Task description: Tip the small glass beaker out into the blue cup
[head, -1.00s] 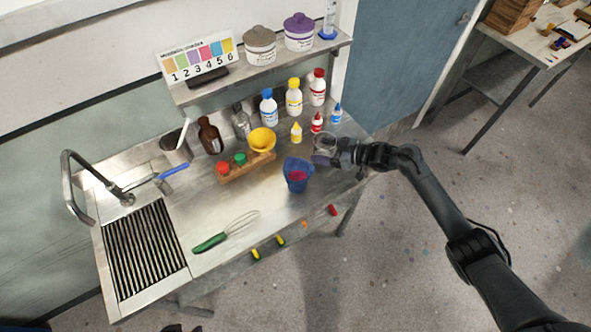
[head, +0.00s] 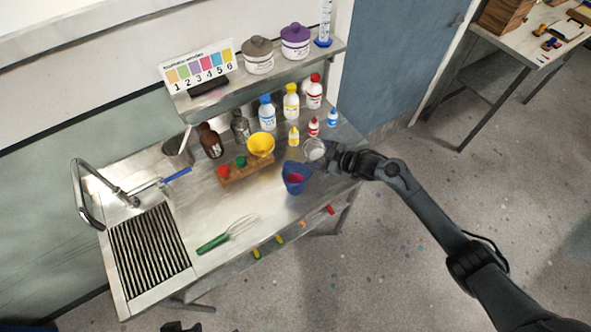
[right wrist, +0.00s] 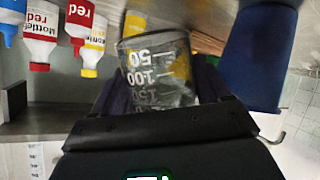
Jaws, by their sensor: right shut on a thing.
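The small glass beaker (head: 314,150) is clear, with white graduation marks that show in the right wrist view (right wrist: 155,75). My right gripper (head: 328,157) is shut on it, at the right end of the steel counter. The blue cup (head: 291,186) stands on the counter just left of and nearer than the beaker, with something pinkish-red inside. The cup also shows at the right of the right wrist view (right wrist: 255,55). I cannot tell how far the beaker is tilted or what it holds. A dark part at the bottom edge may be my left gripper (head: 182,327); its jaws are unclear.
A yellow bowl (head: 260,144) and a wooden rack (head: 240,173) stand left of the cup. Small dropper bottles (head: 313,126) and larger bottles (head: 291,102) stand behind the beaker. Counter between whisk and cup is clear.

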